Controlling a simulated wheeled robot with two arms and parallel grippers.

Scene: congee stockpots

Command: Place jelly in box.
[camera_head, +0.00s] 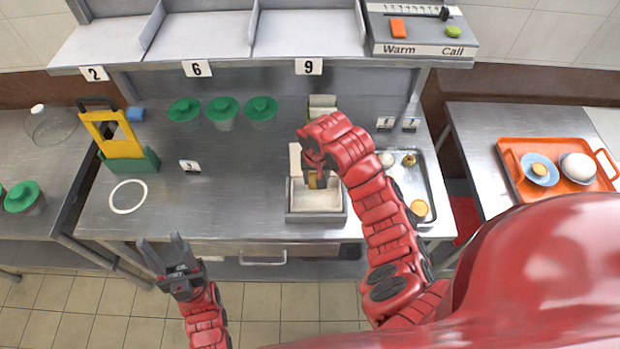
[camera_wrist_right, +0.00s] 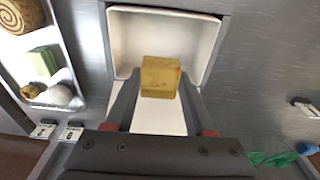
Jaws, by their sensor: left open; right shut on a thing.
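A yellow jelly cube (camera_wrist_right: 160,77) is between the two fingers of my right gripper (camera_wrist_right: 159,92) in the right wrist view. In the head view the jelly (camera_head: 312,181) is partly hidden by my right gripper (camera_head: 317,183). An open grey box with a white lining (camera_head: 318,202) stands at the front middle of the steel table; it also shows in the right wrist view (camera_wrist_right: 160,14). The jelly is over the box's back side; I cannot tell whether it touches it. My left gripper (camera_head: 163,244) is open and empty in front of the table's left edge.
A metal tray (camera_head: 433,190) with several food pieces lies right of the box. Green-lidded containers (camera_head: 222,110) and a yellow-green stand (camera_head: 125,140) occupy the back left. An orange tray (camera_head: 515,180) is on the right table. The table left of the box is mostly clear.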

